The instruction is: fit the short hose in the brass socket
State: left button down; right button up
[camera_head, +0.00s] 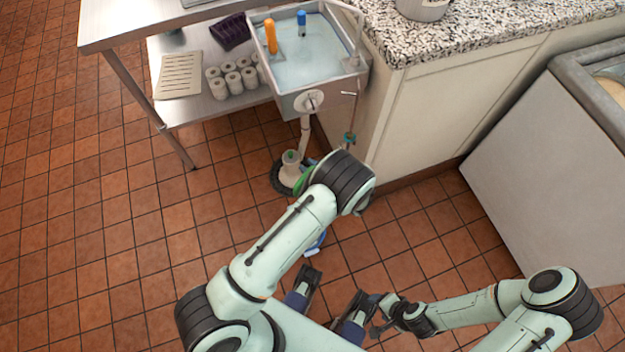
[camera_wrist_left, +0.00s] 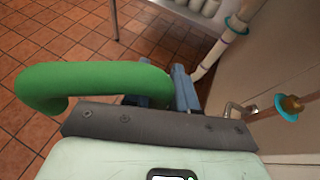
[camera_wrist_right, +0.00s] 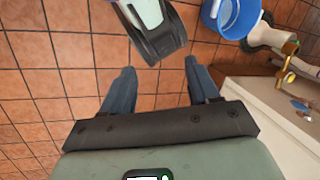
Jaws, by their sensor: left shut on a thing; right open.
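The short green hose (camera_wrist_left: 95,82) is bent in a curve and held in my left gripper (camera_wrist_left: 162,88), whose blue fingers are shut on it. In the head view, my left wrist hides most of the hose (camera_head: 303,181) and gripper. A brass fitting with a teal ring (camera_wrist_left: 291,104), apparently the socket, is on a pipe by the cabinet, right of and apart from the hose. In the head view the teal ring (camera_head: 349,138) shows, but brass is hard to make out. My right gripper (camera_wrist_right: 158,92) is open and empty; it shows low in the head view (camera_head: 329,302).
A sink (camera_head: 318,76) holds water and an orange and a blue item. Its white drain pipe (camera_head: 291,160) stands close to my left wrist. A steel shelf table (camera_head: 160,108) is left, a cabinet (camera_head: 440,100) right. A blue bucket (camera_wrist_right: 238,20) is on the tiled floor beyond my right gripper.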

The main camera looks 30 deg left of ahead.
pick_arm(q)
jog(key=w+f+b, duration=0.1)
jog(key=f+b, duration=0.1)
jog(key=f, duration=0.2)
jog(key=w+a+f+g+b, duration=0.1)
jog(key=w+f+b, duration=0.1)
jog(key=f, duration=0.3)
jog(key=shift+w+a+n+b, duration=0.25)
jog(key=shift+a+n+b, duration=0.05)
jog(key=shift+b, duration=0.55)
pick_arm(e)
notch_tip(320, 180, down, 8)
jog(key=w, duration=0.1)
jog(key=shift+w+d+r+t, duration=0.25)
jog(key=shift+w+d+t, duration=0.1)
jog(key=shift+t, duration=0.05)
pick_arm(q)
jog(key=shift+f, duration=0.15)
pick_arm(e)
jog(key=shift+f, duration=0.1)
pick_arm(q)
jog(key=shift+f+b, duration=1.95)
jog(key=shift+f, duration=0.85)
pick_arm(e)
jog(key=w+d+f+t+h, duration=0.1)
jog(key=w+d+f, duration=0.2)
jog(key=w, duration=0.3)
jog(key=shift+f+m+t, duration=0.3)
jog(key=shift+f+t, duration=0.1)
jog(key=shift+f, duration=0.15)
